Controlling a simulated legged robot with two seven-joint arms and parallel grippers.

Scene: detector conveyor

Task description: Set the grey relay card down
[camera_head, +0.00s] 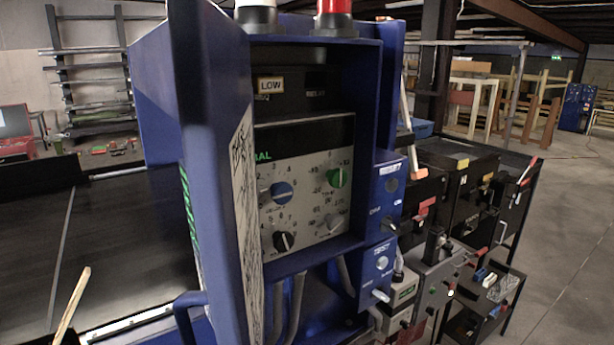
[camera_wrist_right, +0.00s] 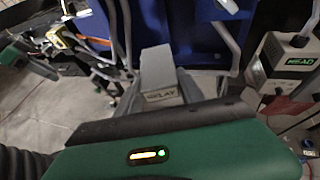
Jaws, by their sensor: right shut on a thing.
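The grey relay card (camera_wrist_right: 158,64) shows in the right wrist view as a small grey block with a RELAY label on its near face. My right gripper (camera_wrist_right: 162,92) is shut on it, with a grey finger to each side and the green gripper body across the bottom. The card is held in front of a blue cabinet, above a grey floor. Its lower end is hidden by the gripper. I cannot make out the card or my right gripper in the head view. My left gripper is in neither view.
A blue detector cabinet (camera_head: 216,130) with a dial panel (camera_head: 305,190) fills the middle. A black conveyor belt (camera_head: 120,250) lies at left. A box labelled HEAD (camera_wrist_right: 292,65), cables and crowded equipment stand at right. Open floor (camera_head: 570,260) lies beyond.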

